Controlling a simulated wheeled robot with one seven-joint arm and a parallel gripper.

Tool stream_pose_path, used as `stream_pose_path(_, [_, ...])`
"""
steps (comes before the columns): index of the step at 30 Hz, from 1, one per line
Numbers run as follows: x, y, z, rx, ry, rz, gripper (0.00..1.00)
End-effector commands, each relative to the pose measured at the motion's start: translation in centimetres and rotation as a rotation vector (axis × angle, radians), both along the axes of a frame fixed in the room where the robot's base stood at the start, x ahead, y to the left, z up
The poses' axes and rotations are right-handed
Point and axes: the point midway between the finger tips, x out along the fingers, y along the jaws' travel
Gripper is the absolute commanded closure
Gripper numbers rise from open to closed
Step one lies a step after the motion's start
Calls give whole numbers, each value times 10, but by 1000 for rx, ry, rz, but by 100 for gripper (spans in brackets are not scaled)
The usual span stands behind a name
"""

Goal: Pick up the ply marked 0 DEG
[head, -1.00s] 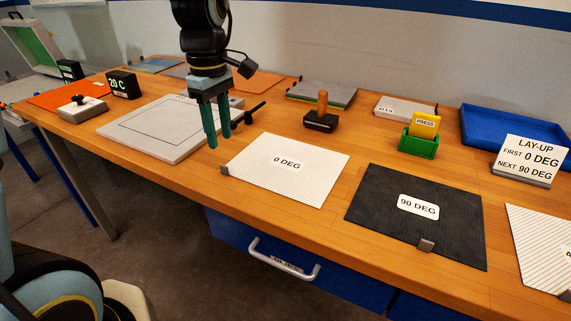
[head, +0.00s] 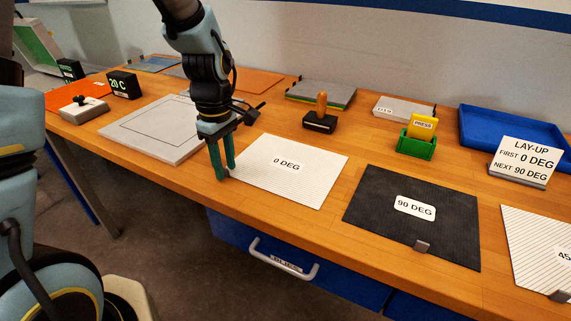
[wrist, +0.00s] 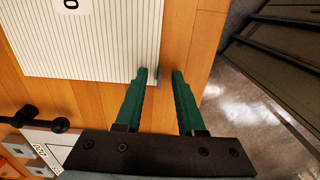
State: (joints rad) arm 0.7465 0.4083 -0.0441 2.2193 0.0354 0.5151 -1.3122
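The ply marked 0 DEG (head: 290,185) is a white, finely striped sheet lying flat on the wooden bench, left of the black 90 DEG ply. Its label is partly cut off in the wrist view, where the ply (wrist: 95,45) fills the upper left. My gripper (head: 226,174) is low at the ply's left front corner, pointing down. In the wrist view its green fingers (wrist: 160,73) are apart. A small grey tab (wrist: 157,77) at the ply's edge shows between the fingertips, close to the left one. I cannot tell whether they touch it.
The black 90 DEG ply (head: 412,216) and another striped ply (head: 540,250) lie to the right. A framed grey plate (head: 150,128) lies to the left. A black block with a wooden handle (head: 320,118) stands behind the ply. The bench's front edge is close to my gripper.

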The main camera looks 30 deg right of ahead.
Motion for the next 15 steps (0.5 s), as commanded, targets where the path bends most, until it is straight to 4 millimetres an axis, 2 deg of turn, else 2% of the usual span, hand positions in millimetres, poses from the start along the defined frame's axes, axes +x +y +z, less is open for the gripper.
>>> stream_pose_path(1, [0,0,0,0,0,0,69])
stream_pose_path(9, [0,0,0,0,0,0,99])
stream_pose_path(15, [0,0,0,0,0,0,100])
